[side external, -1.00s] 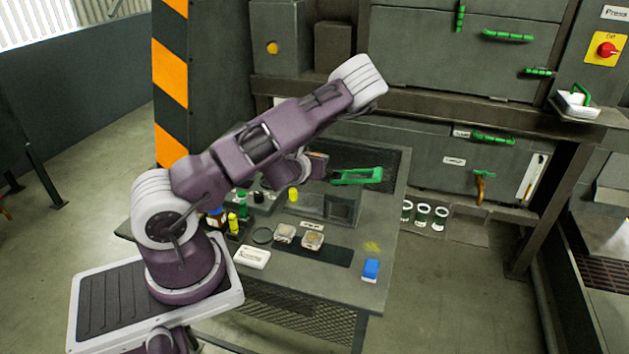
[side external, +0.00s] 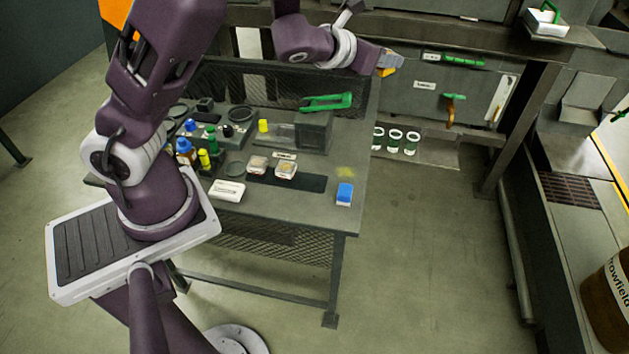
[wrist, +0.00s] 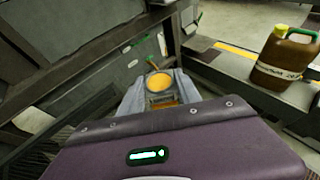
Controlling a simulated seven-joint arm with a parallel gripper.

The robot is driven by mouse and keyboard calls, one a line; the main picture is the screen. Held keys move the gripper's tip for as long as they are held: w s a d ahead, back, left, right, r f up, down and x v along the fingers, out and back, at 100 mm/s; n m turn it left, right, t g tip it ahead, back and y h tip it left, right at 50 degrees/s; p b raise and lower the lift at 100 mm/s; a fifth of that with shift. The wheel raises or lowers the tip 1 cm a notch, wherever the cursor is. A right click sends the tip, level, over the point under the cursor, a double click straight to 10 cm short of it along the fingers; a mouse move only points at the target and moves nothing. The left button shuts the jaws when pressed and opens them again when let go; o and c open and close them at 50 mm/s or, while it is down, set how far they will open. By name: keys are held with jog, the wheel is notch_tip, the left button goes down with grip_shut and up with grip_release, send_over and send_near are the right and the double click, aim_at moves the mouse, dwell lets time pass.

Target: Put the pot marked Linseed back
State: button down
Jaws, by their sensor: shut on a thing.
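My gripper (side external: 388,66) is at the upper right of the bench in the side view, raised in front of the grey press cabinet. It is shut on a small pot with a round orange-yellow top (wrist: 159,82), seen between the fingers in the wrist view. No marking on this pot is readable. Two small square pots (side external: 258,164) (side external: 286,169) sit by a dark mat (side external: 312,183) on the bench, with a small label behind them. Their markings are too small to read.
The bench (side external: 320,215) also holds a blue-and-white block (side external: 345,193), a white box (side external: 227,191), a green-handled tool (side external: 326,102) and several bottles. White cups with green rims (side external: 395,141) stand on a low shelf. A brown jug (wrist: 287,57) stands at right.

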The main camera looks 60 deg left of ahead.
jog(key=w+d+f+n+y, duration=0.2)
jog(key=d+f+n+y, duration=0.1)
jog(key=d+f, duration=0.2)
jog(key=s+a+f+n+g+y, duration=0.4)
jog(key=s+f, duration=0.3)
jog(key=s+a+f+n+g+y, duration=0.4)
jog(key=s+a+f, duration=0.1)
jog(key=s+f, duration=0.25)
jog(key=shift+n, duration=0.4)
jog(key=f, duration=0.9)
jog(key=shift+s+d+f, duration=0.15)
jog(key=shift+s+f, duration=0.2)
jog(key=shift+s, duration=0.05)
jog(key=c, duration=0.9)
grip_release()
jog(key=shift+f+h, duration=0.15)
jog(key=shift+h, duration=0.15)
jog(key=shift+o, duration=0.2)
